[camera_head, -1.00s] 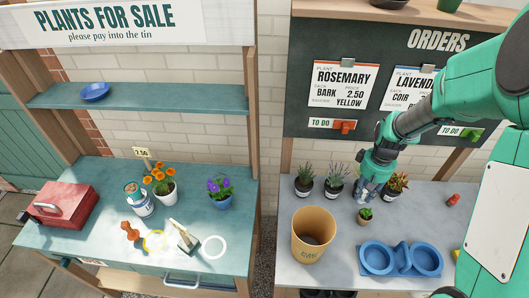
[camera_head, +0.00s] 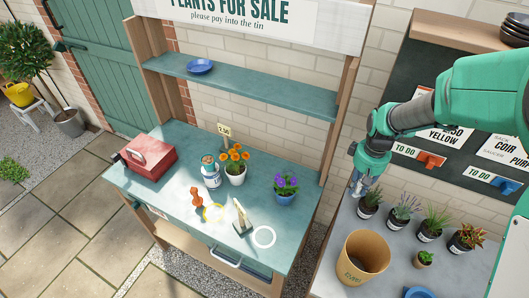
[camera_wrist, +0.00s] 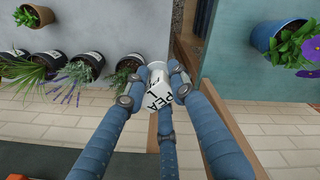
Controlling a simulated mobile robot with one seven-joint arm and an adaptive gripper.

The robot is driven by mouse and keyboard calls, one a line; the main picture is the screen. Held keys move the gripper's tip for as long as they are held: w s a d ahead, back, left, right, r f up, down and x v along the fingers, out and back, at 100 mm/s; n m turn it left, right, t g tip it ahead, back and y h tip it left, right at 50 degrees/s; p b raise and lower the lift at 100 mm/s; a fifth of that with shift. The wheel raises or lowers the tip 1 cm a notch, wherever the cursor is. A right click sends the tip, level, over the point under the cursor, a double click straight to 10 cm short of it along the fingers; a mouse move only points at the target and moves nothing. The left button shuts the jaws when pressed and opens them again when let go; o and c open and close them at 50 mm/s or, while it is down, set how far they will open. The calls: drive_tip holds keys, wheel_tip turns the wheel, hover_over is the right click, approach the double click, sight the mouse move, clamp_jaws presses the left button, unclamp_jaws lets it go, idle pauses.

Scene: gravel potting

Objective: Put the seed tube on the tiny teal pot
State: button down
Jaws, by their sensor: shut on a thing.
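My gripper (camera_head: 361,186) hangs near the left end of the grey bench, left of the potted plants. In the wrist view its blue fingers (camera_wrist: 156,88) are closed around a white tube with dark lettering (camera_wrist: 157,92), apparently the seed tube. The fingers hide part of it, and the lettering is only partly readable. I cannot make out a tiny teal pot with certainty. A blue pot with purple flowers (camera_head: 285,194) stands on the teal sales table, and shows at the wrist view's upper right (camera_wrist: 268,36).

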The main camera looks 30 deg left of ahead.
drive_tip(key=s+a+r+n+p, duration=0.1)
drive_tip(key=s+a+r+n, duration=0.1)
drive_tip(key=s+a, duration=0.5)
drive_tip(key=s+a+r+n+p, duration=0.1)
drive_tip(key=s+a+r+n, duration=0.2)
drive_tip(key=a, duration=1.7)
drive_tip(key=s+a+r+n+p, duration=0.1)
drive_tip(key=s+a+r+n, duration=0.2)
drive_tip(key=s+a, duration=0.7)
drive_tip(key=a, duration=0.4)
drive_tip(key=shift+s+a+r+n, duration=0.2)
drive_tip(key=shift+s+a+n, duration=0.1)
drive_tip(key=shift+n, duration=0.1)
hover_over(207, 159)
drive_tip(key=shift+s+d+f, duration=0.1)
drive_tip(key=shift+f, duration=0.65)
drive_tip(key=shift+f+b, duration=0.3)
drive_tip(key=shift+f, duration=1.45)
